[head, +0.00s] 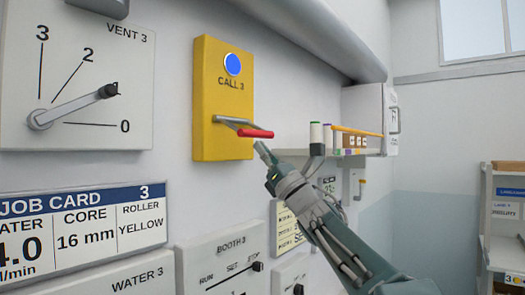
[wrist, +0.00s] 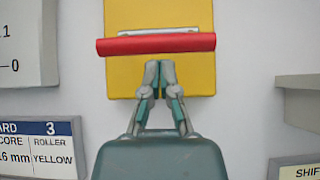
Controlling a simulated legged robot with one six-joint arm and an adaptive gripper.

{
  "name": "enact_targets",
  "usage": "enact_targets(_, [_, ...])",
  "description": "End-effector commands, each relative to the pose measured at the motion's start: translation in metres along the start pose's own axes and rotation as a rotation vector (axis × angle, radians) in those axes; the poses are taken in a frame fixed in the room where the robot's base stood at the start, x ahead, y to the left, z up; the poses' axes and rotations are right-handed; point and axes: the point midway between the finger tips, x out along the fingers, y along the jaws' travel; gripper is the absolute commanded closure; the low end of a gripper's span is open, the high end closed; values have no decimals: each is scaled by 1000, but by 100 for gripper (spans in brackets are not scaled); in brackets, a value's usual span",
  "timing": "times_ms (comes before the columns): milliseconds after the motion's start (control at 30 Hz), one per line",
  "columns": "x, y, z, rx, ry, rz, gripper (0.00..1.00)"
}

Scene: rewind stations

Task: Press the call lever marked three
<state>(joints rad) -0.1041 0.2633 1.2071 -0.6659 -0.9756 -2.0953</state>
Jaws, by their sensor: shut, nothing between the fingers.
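The yellow call box (head: 208,97) on the wall is marked CALL 3 and has a round blue disc (head: 232,64) near its top. Its lever (head: 256,133) has a red handle on a grey bent arm, standing out from the box's lower part. The red handle (wrist: 157,44) also shows across the top of the wrist view, in front of the yellow box (wrist: 185,85). My gripper (head: 260,147) is shut and empty, with its tips just below the red handle. In the wrist view the fingertips (wrist: 160,66) are together below the handle; I cannot tell whether they touch it.
Left of the box is the VENT 3 panel (head: 135,75) with a grey lever, above a job card (head: 80,225). BOOTH 3 (head: 225,265) is below. A shelf with spools (head: 322,152) sticks out to the right.

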Motion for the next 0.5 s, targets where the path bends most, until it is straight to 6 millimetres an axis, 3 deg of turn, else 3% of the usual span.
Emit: enact_targets(500, [0, -1, 7, -1, 52, -1, 100])
